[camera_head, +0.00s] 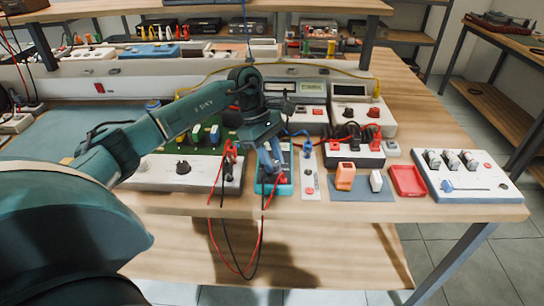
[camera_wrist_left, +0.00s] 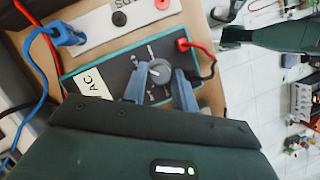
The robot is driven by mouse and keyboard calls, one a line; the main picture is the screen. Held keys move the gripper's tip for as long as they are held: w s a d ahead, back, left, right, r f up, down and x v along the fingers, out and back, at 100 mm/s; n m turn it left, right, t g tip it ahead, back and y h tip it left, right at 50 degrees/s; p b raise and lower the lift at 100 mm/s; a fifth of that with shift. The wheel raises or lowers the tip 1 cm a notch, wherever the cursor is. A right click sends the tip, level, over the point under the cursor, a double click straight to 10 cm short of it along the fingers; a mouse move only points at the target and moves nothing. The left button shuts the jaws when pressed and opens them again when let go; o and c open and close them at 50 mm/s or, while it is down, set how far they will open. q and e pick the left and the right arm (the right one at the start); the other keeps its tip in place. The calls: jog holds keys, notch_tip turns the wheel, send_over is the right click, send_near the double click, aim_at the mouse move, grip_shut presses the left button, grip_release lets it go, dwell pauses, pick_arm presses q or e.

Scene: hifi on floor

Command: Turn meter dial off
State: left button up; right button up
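The meter is a teal box with a dark face (camera_wrist_left: 112,68). It lies at the front of the bench in the head view (camera_head: 285,189). Its round grey dial (camera_wrist_left: 162,72) has a pale pointer mark and sits between my left gripper's two blue-grey fingers (camera_wrist_left: 161,80). The left gripper also shows in the head view (camera_head: 272,160), reaching down over the meter. The fingers are apart, one on each side of the dial; I cannot tell whether they touch it. A red and a black lead are plugged in at one end of the meter. My right gripper is not identifiable.
Red and black cables (camera_head: 237,262) hang over the bench's front edge. A white socket panel (camera_head: 190,175) stands left. An orange block (camera_head: 345,176), a red tray (camera_head: 407,180) and a white switch board (camera_head: 467,177) lie right. Bench instruments stand behind the meter.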

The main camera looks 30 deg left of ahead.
pick_arm(q)
jog(key=c, duration=0.6)
jog(key=shift+o, duration=0.2)
